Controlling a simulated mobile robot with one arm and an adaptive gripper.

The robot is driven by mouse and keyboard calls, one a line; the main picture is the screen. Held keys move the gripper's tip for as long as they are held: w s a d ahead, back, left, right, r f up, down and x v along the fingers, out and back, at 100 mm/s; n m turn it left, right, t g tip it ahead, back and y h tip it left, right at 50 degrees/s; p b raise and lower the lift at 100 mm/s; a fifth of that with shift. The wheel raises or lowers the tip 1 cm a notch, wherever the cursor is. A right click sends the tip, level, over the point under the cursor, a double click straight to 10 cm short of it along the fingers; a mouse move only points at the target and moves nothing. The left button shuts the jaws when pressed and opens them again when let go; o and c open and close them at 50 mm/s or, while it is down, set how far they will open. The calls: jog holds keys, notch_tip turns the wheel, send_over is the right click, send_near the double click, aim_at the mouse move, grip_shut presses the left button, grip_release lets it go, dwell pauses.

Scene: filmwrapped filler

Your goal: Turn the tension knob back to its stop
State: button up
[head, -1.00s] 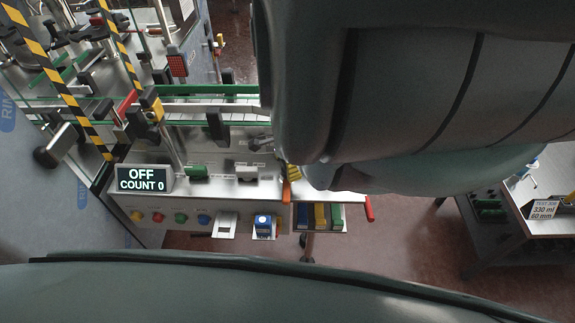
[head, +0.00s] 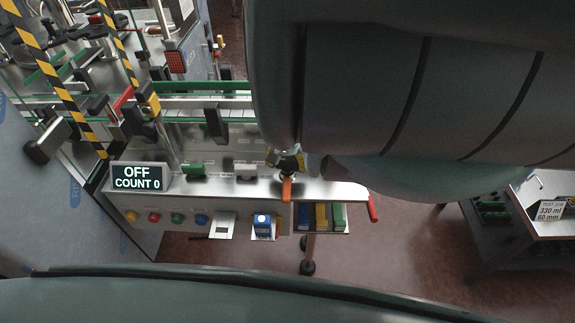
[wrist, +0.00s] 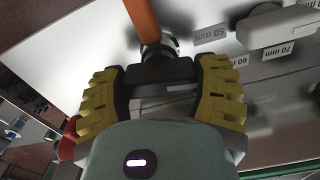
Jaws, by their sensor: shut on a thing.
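My gripper (wrist: 163,70) has yellow ribbed fingers with dark pads. In the wrist view the fingers are shut on a dark knob (wrist: 160,72) between them; the knob's marks and turn angle cannot be read. A round metal hub and an orange handle (wrist: 143,22) show just beyond it. In the head view my gripper (head: 287,160) is at the right part of the machine's front panel, just above the orange handle (head: 287,189). My arm hides much of that area.
The display (head: 140,177) reads OFF, COUNT 0. Coloured buttons (head: 177,218) line the front below it. A green block (head: 194,170) and a pale block (head: 246,171) sit on the panel. A red handle (head: 373,209) juts out at right. Size labels (wrist: 210,33) lie beside the knob.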

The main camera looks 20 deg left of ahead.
jog(key=n+b, duration=0.1)
jog(key=n, duration=0.3)
jog(key=shift+f+n, duration=0.1)
jog(key=shift+n, duration=0.2)
jog(key=n+b, duration=0.1)
jog(key=n, duration=0.2)
jog(key=shift+n, duration=0.3)
jog(key=n, duration=0.4)
jog(key=shift+b, duration=0.3)
jog(key=shift+n, duration=2)
jog(key=o, duration=1.2)
